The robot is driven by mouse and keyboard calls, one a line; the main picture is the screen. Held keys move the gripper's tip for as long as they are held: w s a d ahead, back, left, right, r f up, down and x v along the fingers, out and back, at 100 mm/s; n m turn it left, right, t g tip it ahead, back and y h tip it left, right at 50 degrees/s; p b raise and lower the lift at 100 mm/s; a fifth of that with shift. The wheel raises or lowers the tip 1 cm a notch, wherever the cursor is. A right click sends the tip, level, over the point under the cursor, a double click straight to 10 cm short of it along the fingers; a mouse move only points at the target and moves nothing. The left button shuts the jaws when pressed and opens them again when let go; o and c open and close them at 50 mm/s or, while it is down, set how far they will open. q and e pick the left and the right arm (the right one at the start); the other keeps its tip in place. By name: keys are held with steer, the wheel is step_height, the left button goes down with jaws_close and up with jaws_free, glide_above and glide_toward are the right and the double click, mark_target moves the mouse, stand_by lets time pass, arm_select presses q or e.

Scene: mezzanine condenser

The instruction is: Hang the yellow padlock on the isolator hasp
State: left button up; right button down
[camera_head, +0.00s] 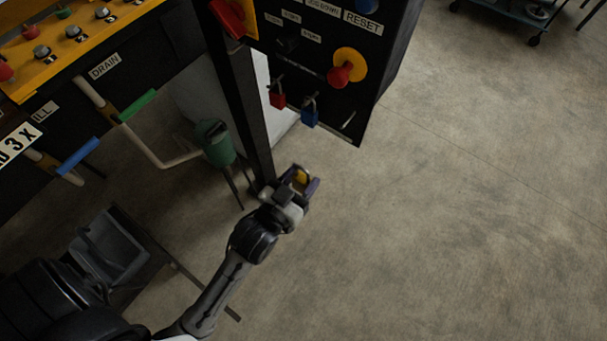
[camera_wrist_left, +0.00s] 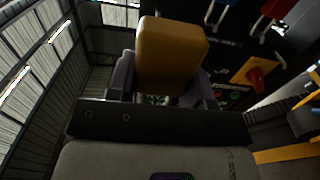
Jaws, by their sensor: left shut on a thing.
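My left gripper (camera_head: 303,181) is shut on the yellow padlock (camera_head: 300,176), below the front of the black control panel (camera_head: 325,85). In the left wrist view the padlock's yellow body (camera_wrist_left: 170,55) sits between the two purple-grey fingers, and its shackle cannot be made out. A red padlock (camera_head: 277,97) and a blue padlock (camera_head: 309,113) hang at the panel's lower part, above the gripper and apart from it. A red handle on a yellow plate (camera_head: 232,17) is at the panel's upper left. I cannot make out the hasp clearly. My right gripper is not in view.
A red mushroom button on a yellow disc (camera_head: 344,68) sticks out of the panel. A dark post (camera_head: 245,110) stands left of the gripper. Pipes with a green handle (camera_head: 137,105) and a blue handle (camera_head: 78,155) are farther left. Open floor (camera_head: 460,200) lies right.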

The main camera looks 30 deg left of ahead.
mark_target(299, 184)
arm_select(q)
steer(key=shift+s+a+r+p, duration=0.1)
steer(key=shift+s+p, duration=0.3)
steer(key=shift+s, duration=1.4)
steer(key=shift+s+r+p, duration=0.1)
steer(key=shift+s+p, duration=0.25)
steer(key=shift+s, duration=1.4)
